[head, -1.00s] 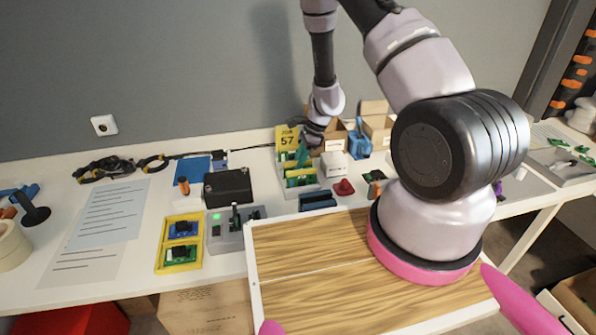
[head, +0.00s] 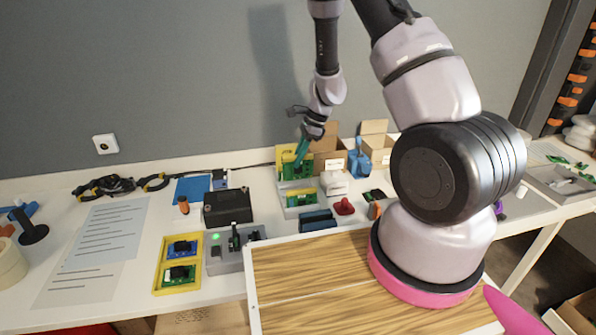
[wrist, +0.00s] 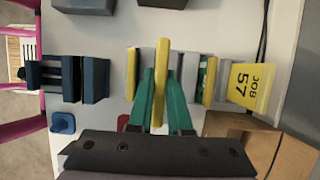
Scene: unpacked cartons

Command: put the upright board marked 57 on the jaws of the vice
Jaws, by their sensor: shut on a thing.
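My gripper (head: 302,150) is shut on an upright green board with a yellow edge (head: 290,168). In the wrist view the teal fingers (wrist: 161,95) clasp both sides of this board (wrist: 161,60). The board appears raised above the grey rack (head: 301,209); no number on it is readable. Another board (wrist: 207,80) stands in the rack. A yellow card reading JOB 57 (wrist: 248,87) is at the rack's far end. The dark blue vice (head: 318,220) lies in front of the rack, and its jaws show in the wrist view (wrist: 70,80).
A red object (head: 344,206) is right of the rack, close to the vice. A black box (head: 227,207) and a grey unit with a green light (head: 230,256) are to the left. Cardboard boxes (head: 328,150) stand behind. A wooden-topped surface (head: 320,275) is in front.

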